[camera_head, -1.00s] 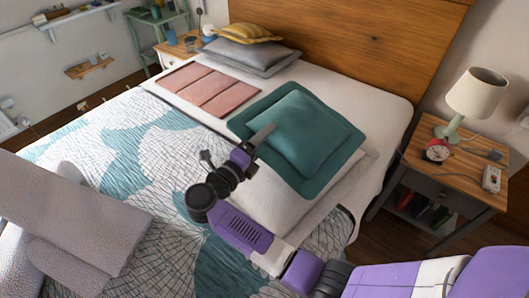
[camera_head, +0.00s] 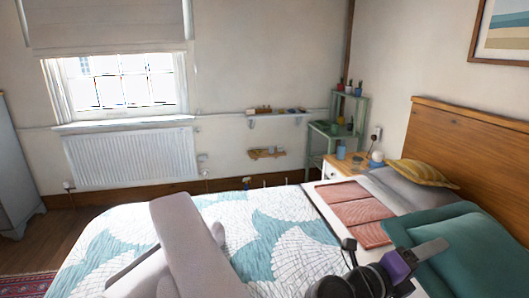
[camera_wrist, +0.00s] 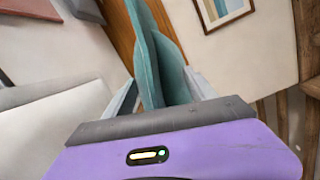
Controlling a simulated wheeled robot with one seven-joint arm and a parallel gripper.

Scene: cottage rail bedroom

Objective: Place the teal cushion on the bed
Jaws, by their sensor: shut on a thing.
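The teal cushion (camera_head: 462,248) is at the lower right of the head view, over the headboard end of the bed (camera_head: 270,232). I cannot tell whether it rests on the bedding. My gripper (camera_head: 428,252) is at its near edge. In the wrist view the cushion (camera_wrist: 156,55) stands edge-on between the two fingers of my gripper (camera_wrist: 160,95), which is shut on it. The bed has a white and teal patterned quilt and a wooden headboard (camera_head: 470,140). The cushion's right part is cut off by the picture edge.
Folded pink panels (camera_head: 352,208) lie beside the cushion. A yellow cushion (camera_head: 422,173) and a grey pillow (camera_head: 400,190) lie behind. The quilt's middle is clear. A bedside table (camera_head: 340,168) and green shelf (camera_head: 330,140) stand beyond.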

